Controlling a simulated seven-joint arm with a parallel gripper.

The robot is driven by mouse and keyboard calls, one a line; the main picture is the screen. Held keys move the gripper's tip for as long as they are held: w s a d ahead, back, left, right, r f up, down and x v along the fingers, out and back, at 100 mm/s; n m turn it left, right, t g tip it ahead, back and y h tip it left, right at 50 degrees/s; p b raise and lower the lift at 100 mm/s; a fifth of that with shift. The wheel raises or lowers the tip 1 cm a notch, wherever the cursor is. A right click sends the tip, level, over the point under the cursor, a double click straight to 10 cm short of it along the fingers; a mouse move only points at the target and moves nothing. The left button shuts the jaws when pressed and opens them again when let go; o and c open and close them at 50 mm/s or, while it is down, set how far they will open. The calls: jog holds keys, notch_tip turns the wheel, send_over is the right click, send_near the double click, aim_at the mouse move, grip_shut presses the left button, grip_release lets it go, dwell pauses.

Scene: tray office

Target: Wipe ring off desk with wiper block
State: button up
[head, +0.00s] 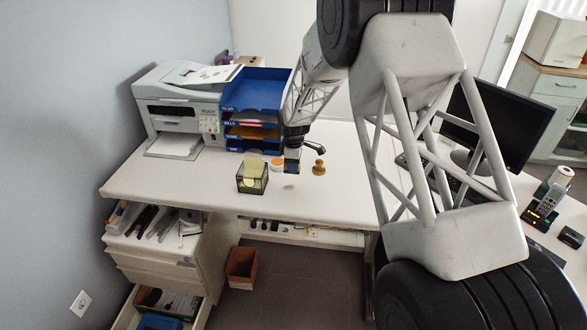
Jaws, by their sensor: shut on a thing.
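My gripper (293,156) is over the white desk (190,192), to the right of a dark note holder. It is shut on a small dark blue block (291,167), which I take to be the wiper block. The block is at or just above the desk top; I cannot tell if it touches. No ring mark can be made out on the desk at this size; the gripper and block may hide it.
The note holder (252,183) with yellow notes, an orange-and-white round item (277,164) and a brass-coloured knobbed object (319,168) stand close around my gripper. Blue stacked trays (256,95) and a printer (180,112) are behind. The desk's front left is clear.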

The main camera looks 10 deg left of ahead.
jog(key=shift+w+a+f, duration=0.1)
jog(key=shift+w+a, duration=0.1)
jog(key=shift+a, duration=0.45)
jog(key=shift+w+a+f, duration=0.1)
jog(key=shift+w+a, duration=0.1)
jog(key=shift+a, duration=0.45)
jog(key=shift+w+a+f, duration=0.1)
jog(key=shift+w+a, duration=0.1)
jog(key=shift+a, duration=0.45)
